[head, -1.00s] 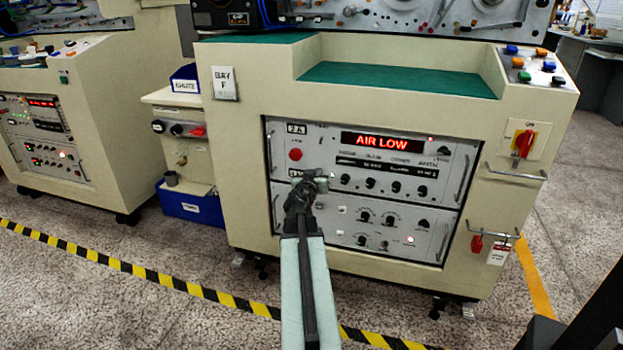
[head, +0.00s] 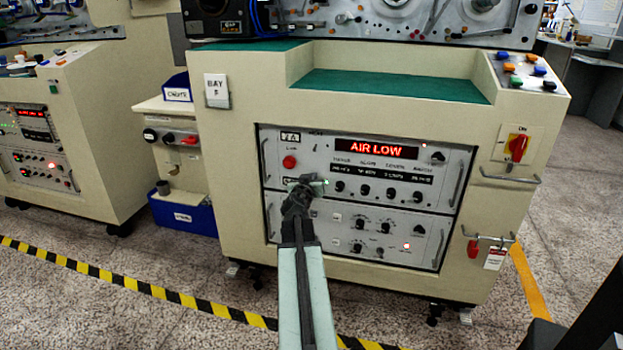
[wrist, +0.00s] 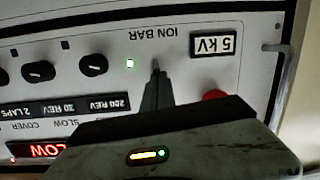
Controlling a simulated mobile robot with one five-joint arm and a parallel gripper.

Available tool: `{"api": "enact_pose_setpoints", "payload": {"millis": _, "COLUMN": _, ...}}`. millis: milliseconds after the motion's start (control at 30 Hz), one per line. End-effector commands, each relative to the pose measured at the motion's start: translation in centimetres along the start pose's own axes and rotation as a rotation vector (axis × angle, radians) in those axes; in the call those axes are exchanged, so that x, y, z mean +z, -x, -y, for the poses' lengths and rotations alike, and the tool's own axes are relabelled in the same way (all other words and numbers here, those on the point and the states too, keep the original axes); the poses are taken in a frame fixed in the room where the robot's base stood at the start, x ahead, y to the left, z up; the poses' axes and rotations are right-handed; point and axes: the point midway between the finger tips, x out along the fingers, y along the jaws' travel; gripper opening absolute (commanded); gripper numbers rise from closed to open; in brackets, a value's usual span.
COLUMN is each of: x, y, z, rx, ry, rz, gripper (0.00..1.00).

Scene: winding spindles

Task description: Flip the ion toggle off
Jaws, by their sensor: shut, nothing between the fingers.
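My gripper (wrist: 157,88) is shut with nothing in it, its fingertips at the upper panel just by the "ION BAR" label (wrist: 183,43). The wrist view is upside down. A slim pale tip shows at the fingertips; I cannot tell whether it is the ion toggle, which is otherwise hidden by the fingers. A small green lamp (wrist: 130,63) is lit beside them. The "5 kV" plate (wrist: 213,43) is on their other side. In the head view, my gripper (head: 306,187) covers the lower left of the upper panel (head: 315,160).
Black knobs (wrist: 93,65) sit in a row beside the green lamp. A red button (wrist: 214,95) is partly hidden by my gripper. A metal handle (wrist: 283,85) stands out at the panel's edge. The red display (head: 375,148) reads "AIR LOW". The floor in front is clear.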

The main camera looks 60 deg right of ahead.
Motion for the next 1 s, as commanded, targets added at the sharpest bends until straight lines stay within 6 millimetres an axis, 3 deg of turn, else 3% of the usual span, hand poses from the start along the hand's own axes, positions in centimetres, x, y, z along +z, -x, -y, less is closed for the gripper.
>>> {"api": "enact_pose_setpoints", "payload": {"millis": 1000, "x": 1.3, "y": 0.6, "z": 0.4, "rx": -0.001, "ry": 0.000, "rz": 0.000, "gripper": 0.00}}
